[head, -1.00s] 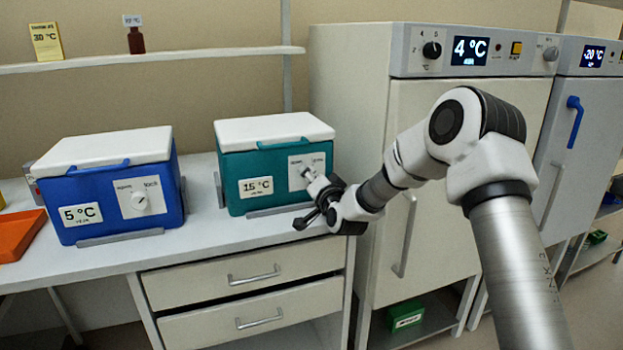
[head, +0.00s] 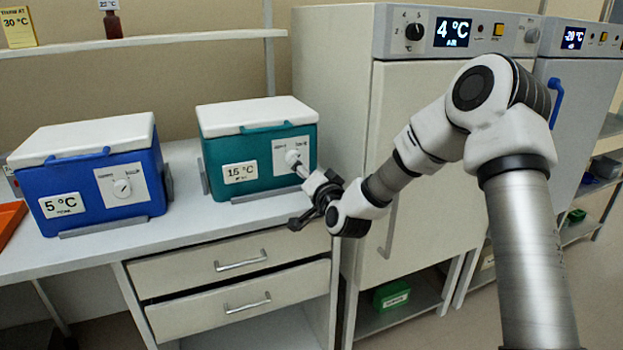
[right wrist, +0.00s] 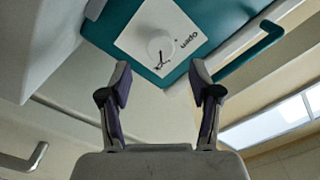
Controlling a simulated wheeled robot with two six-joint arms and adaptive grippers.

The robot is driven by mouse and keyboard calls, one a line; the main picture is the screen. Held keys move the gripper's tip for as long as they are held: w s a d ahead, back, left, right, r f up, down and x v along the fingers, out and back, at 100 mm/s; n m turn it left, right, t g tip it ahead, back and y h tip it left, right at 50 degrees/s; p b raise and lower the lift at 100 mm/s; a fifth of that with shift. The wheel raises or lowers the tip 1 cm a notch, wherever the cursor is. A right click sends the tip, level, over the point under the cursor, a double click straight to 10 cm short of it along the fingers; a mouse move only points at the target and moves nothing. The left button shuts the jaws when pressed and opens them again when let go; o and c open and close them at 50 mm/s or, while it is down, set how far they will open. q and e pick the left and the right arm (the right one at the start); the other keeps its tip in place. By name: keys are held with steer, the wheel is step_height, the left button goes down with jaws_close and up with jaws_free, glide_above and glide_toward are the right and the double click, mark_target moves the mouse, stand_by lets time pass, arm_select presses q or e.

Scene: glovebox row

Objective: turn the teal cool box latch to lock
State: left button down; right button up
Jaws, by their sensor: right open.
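The teal cool box (head: 218,153) with a white lid and a "15 °C" label stands on the bench. Its latch is a round white knob (head: 292,157) on a pale plate at the front right. In the right wrist view the knob (right wrist: 160,47) carries a dark pointer line, and the word "open" reads on the plate. My right gripper (head: 306,200) is in front of the box's right side, below and to the right of the knob. In the right wrist view its fingers (right wrist: 160,80) are spread and empty, with the knob beyond their tips, apart from them. My left gripper is not in view.
A blue cool box (head: 90,180) labelled "5 °C" stands to the left on the same bench (head: 205,215). A tall fridge unit (head: 345,110) stands close on the right. Drawers (head: 238,262) are under the bench, and a shelf (head: 150,42) runs above.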

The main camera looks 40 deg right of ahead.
steer(key=v, duration=0.5)
steer(key=shift+s, duration=0.2)
steer(key=shift+f, duration=0.1)
steer(key=s+a+f+n+g+y+p, duration=0.2)
steer(key=s+a+f+n+g+p, duration=0.25)
steer(key=f, duration=0.65)
steer(key=s+a+f+n+g+y+p, duration=0.1)
steer(key=s+a+f+g+p, duration=0.2)
steer(key=s+a+f, duration=0.55)
steer(key=s+a+f+n+g, duration=0.1)
steer(key=s+f+n+g, duration=0.1)
steer(key=s, duration=0.5)
steer(key=s+a+f+n+g+p, duration=0.1)
steer(key=s+f+g, duration=0.4)
steer(key=s+f, duration=0.1)
steer(key=s+a+f+n+g+y+p, duration=0.1)
steer(key=s+a+f+n+g, duration=0.1)
steer(key=s+f, duration=0.3)
steer(key=s+g, duration=0.1)
steer(key=s, duration=0.3)
steer(key=shift+n, duration=0.35)
steer(key=shift+s+a, duration=0.1)
